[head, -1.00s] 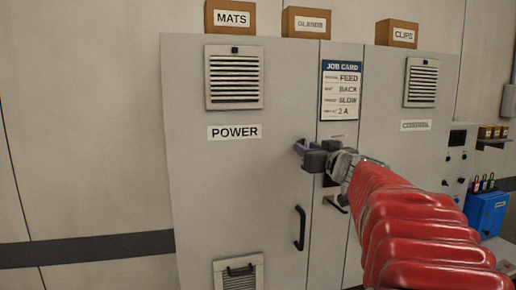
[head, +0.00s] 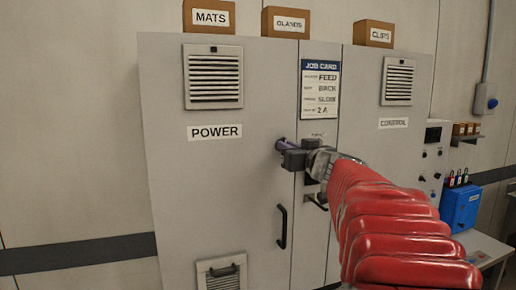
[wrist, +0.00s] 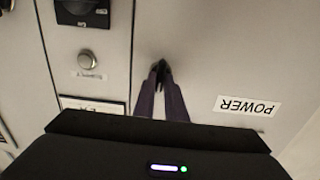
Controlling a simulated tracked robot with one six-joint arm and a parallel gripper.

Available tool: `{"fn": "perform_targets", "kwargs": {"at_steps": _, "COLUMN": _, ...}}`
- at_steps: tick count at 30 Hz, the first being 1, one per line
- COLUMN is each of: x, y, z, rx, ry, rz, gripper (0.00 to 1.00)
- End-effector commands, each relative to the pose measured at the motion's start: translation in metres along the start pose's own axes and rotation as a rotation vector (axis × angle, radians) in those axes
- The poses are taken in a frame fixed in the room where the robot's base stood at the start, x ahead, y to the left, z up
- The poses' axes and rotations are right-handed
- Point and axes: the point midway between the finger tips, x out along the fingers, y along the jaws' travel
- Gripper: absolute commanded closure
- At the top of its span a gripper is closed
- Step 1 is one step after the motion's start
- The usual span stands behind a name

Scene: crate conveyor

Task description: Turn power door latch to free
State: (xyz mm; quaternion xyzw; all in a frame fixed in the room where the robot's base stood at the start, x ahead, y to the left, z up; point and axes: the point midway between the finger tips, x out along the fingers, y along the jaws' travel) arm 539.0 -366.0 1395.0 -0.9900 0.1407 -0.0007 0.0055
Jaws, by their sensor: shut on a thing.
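The power door (head: 205,190) is a tall grey cabinet door with a POWER label (head: 215,132), and it looks closed. My gripper (head: 281,145) is at its right edge, above the black door handle (head: 282,226). In the wrist view my gripper's purple fingers (wrist: 160,88) are shut on a small dark latch (wrist: 161,68) on the door face. The fingers cover most of the latch, so I cannot tell which way it is turned. In the head view the latch is hidden behind my gripper.
A narrow middle panel carries a job card (head: 320,87) and a round knob (wrist: 87,59). The control door (head: 385,160) is to its right. Boxes, including MATS (head: 209,17), stand on top.

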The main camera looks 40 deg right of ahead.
Motion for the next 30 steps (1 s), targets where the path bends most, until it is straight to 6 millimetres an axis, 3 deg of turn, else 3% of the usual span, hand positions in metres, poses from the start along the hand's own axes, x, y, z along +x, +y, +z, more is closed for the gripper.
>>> {"fn": "perform_targets", "kwargs": {"at_steps": 11, "x": -0.0005, "y": 0.0023, "z": 0.0001, "rx": 0.151, "ry": 0.000, "rz": 0.005, "gripper": 1.00}}
{"fn": "perform_targets", "kwargs": {"at_steps": 30, "x": -0.0007, "y": 0.0057, "z": 0.0016, "rx": 0.725, "ry": 0.001, "rz": 0.005, "gripper": 1.00}}
